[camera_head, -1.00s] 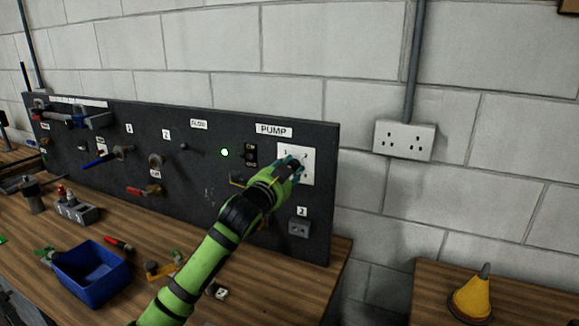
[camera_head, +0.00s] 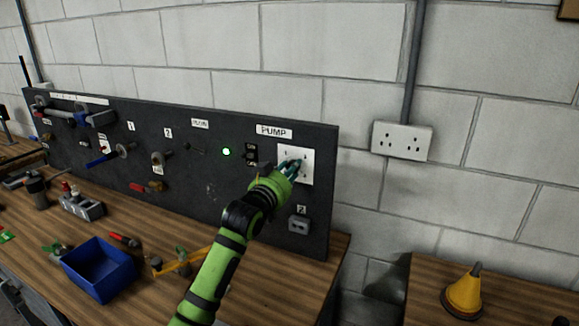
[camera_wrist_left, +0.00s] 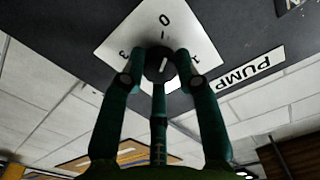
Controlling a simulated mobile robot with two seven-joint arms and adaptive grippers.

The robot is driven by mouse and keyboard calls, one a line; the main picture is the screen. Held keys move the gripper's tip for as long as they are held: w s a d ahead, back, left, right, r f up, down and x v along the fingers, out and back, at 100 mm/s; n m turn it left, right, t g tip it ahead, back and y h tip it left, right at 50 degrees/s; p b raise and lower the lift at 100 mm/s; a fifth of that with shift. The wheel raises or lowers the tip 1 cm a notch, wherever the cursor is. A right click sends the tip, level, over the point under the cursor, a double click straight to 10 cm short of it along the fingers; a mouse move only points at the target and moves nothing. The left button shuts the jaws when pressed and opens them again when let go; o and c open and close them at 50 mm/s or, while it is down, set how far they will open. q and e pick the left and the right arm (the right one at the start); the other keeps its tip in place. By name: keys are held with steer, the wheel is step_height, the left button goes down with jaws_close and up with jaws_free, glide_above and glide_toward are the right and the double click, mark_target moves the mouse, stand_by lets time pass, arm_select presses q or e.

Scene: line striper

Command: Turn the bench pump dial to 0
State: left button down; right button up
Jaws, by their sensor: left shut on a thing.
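The pump dial is a dark round knob (camera_wrist_left: 160,66) on a white square plate (camera_head: 306,168) under the PUMP label (camera_head: 274,132). In the left wrist view the plate shows 0 above the knob, 1 to the right and 3 to the left. A short white mark shows on the knob's face, but I cannot tell surely which number it points to. My left gripper (camera_head: 291,168) is at the plate, its teal fingers shut around the knob. In the head view the fingers hide most of the knob. My right gripper is not in view.
The dark panel (camera_head: 215,190) carries valves, a lit green lamp (camera_head: 227,152) and a switch (camera_head: 251,154) left of the plate. A grey socket (camera_head: 299,225) sits below it. A blue bin (camera_head: 100,270) stands on the bench.

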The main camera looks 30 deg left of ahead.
arm_select(q)
steer(key=shift+n+p, duration=0.45)
steer(key=shift+n, duration=0.75)
steer(key=c, duration=0.9)
jaws_free()
steer(key=s, duration=1.2)
steer(key=shift+d, duration=0.35)
steer(key=shift+s+f, duration=0.1)
